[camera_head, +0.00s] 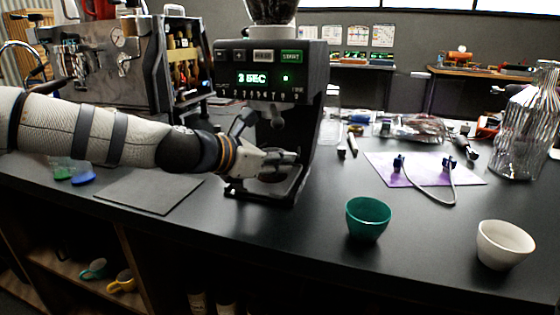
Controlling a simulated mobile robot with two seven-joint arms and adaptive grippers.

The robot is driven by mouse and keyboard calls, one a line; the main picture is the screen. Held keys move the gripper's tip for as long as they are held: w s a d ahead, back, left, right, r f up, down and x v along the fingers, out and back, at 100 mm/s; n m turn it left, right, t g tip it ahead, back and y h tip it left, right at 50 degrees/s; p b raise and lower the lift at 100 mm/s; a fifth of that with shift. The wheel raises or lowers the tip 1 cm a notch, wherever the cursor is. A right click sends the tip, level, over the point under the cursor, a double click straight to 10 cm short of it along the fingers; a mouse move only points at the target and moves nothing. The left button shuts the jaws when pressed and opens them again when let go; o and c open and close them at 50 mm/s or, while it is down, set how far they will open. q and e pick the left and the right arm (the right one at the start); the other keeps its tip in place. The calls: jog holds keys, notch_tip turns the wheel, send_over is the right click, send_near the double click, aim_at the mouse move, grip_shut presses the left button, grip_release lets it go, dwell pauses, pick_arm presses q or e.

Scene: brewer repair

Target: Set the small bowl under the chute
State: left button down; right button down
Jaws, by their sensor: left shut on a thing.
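The coffee grinder (268,72) stands mid-counter, its lit display reading "3 SEC". Its chute (277,118) points down over the base. My left gripper (284,160) reaches in from the left, just below the chute and above the grinder's base (262,194). It is shut on a small dark rounded thing (272,178), apparently the small bowl, mostly hidden by the fingers. I cannot tell whether this rests on the base. My right gripper is not in view.
A teal cup (367,218) and a white cup (503,244) stand at the front right. A purple sheet (425,172) with a cable lies behind them. A glass carafe (525,125) is at far right. An espresso machine (110,60) stands left, behind a dark mat (150,194).

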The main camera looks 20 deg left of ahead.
pick_arm(q)
jog(key=shift+r, duration=0.1)
jog(key=c, duration=1.7)
grip_release()
